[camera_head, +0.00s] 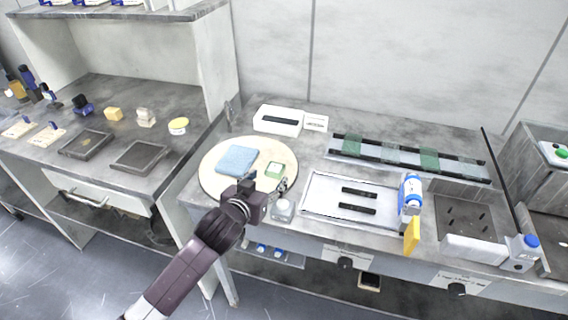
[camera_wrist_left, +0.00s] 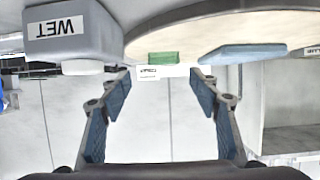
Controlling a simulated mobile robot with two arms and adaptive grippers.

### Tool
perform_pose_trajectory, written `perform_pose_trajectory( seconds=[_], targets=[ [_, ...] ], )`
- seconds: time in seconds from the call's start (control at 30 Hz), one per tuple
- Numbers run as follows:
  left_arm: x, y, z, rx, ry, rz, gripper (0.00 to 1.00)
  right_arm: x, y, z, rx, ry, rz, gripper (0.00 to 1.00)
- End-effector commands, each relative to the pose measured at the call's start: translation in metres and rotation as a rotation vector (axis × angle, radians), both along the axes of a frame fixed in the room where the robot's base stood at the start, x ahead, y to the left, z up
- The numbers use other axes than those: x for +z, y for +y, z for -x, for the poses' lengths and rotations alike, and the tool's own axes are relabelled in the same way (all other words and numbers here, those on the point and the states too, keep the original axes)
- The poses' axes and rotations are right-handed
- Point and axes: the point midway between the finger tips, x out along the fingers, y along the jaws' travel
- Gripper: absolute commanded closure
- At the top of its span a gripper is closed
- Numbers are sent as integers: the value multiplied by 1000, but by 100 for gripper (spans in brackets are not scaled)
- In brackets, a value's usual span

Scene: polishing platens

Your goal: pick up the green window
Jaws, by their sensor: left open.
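A small green window (camera_head: 275,170) with a pale top lies on the round cream disc (camera_head: 222,192), to the right of a folded blue cloth (camera_head: 237,160). In the left wrist view the green window (camera_wrist_left: 163,57) shows on the disc's edge, with a white label beside it. My left gripper (camera_head: 265,184) is at the disc's front right rim, just in front of the window. In the left wrist view its blue-padded fingers (camera_wrist_left: 160,88) are spread, with nothing between them, and the window shows beyond the gap. My right gripper is not in view.
A tray (camera_head: 325,210) with two black bars lies to the right. A rack (camera_head: 405,168) behind holds several more greenish plates. A white-blue bottle (camera_head: 411,190) stands by the tray.

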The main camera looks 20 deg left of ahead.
Motion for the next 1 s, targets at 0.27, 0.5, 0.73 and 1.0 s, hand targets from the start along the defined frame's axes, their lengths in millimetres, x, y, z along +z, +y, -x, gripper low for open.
perform_pose_trajectory(
  seconds=[0.27,0.5,0.73,1.0],
  targets=[
    [-8,-1,-21,0,0,0,44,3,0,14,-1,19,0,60],
    [-13,1,-40,1,1,0,44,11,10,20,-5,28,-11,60],
    [-25,1,-63,0,0,0,44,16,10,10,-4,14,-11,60],
    [-29,1,-70,0,0,0,44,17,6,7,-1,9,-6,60]
  ],
)
